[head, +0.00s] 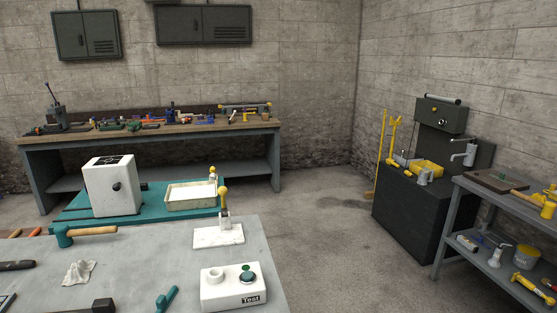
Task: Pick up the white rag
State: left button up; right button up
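A crumpled white rag (79,272) lies on the grey table (140,262) at the lower left of the head view. It lies apart from the things around it. Neither of my grippers shows in this view.
A teal-headed hammer (82,234) lies behind the rag, and a dark-handled tool (16,265) lies to its left. A teal tool (167,298), a white test box (235,287) and a white plate with a yellow-knobbed lever (218,236) stand to its right. Table around the rag is bare.

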aim_at(79, 272)
jog(key=u, duration=1.3)
jog(key=i+j+z, duration=0.25)
jog(key=i+j, duration=0.15)
jog(key=i+j+z, duration=0.3)
jog(key=i+j, duration=0.05)
jog(key=j, duration=0.1)
